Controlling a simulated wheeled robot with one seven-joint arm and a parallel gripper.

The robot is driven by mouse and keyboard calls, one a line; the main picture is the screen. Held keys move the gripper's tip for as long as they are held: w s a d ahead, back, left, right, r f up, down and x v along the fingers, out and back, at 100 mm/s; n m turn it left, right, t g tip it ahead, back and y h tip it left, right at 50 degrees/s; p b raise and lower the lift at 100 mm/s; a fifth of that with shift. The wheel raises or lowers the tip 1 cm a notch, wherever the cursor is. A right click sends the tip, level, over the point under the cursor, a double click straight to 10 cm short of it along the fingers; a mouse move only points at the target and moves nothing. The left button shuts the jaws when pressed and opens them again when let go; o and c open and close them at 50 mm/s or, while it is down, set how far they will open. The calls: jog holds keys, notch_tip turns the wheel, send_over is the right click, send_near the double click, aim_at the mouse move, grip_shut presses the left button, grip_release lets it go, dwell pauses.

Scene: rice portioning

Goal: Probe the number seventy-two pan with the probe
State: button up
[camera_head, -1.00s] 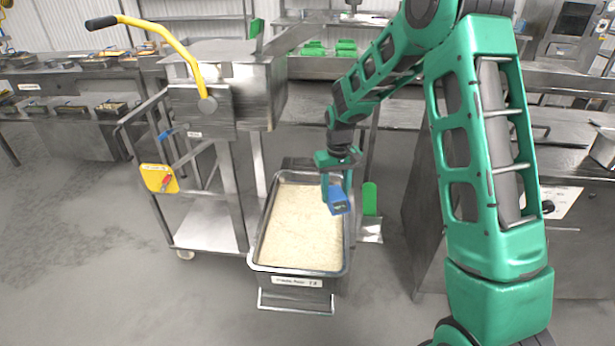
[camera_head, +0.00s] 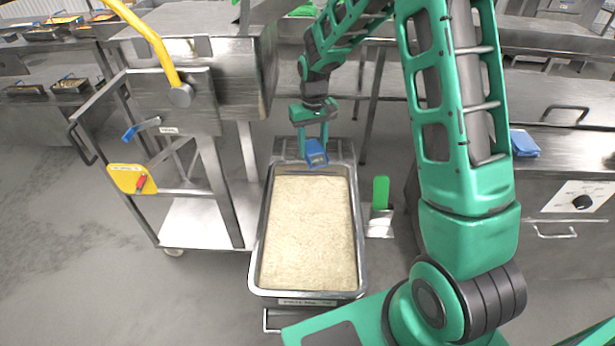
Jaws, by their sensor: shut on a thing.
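A deep steel pan (camera_head: 258,232) full of pale rice stands low in the middle of the head view. The label (camera_head: 307,302) on its front is too small to read surely. My gripper (camera_head: 314,146) points down over the pan's far end. It is shut on the blue probe (camera_head: 316,155), whose display box shows between the fingers. The probe's tip cannot be made out, so I cannot tell whether it touches the rice.
A steel trolley with a yellow-handled machine (camera_head: 165,95) stands close on the left. A green scoop-like tool (camera_head: 381,192) is right of the pan. A steel counter (camera_head: 560,165) with a blue cloth-like item (camera_head: 524,143) is at right. Open floor lies at left.

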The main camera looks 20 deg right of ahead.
aim_at(317, 167)
jog(key=shift+w, duration=0.1)
jog(key=shift+d, duration=0.25)
jog(key=shift+s+f+m, duration=0.35)
jog(key=shift+f+m, duration=0.05)
jog(key=s+f+m+g, duration=0.1)
jog(key=m, duration=0.1)
jog(key=s+a+f+m+g+y, duration=0.1)
jog(key=s+f+m, duration=0.1)
jog(key=m, duration=0.1)
jog(key=s+f+m+y, duration=0.1)
jog(key=s+m, duration=0.1)
jog(key=shift+s+a+f+m+g, duration=0.15)
jog(key=shift+s+a+m+g, duration=0.1)
jog(key=shift+m+g, duration=0.15)
jog(key=s+a+m+t+y, duration=0.3)
jog(key=s+a+m+y, duration=0.25)
jog(key=m, duration=0.45)
notch_tip(317, 167, down, 14)
jog(key=d, duration=0.1)
jog(key=shift+y, duration=0.25)
dwell(4.2)
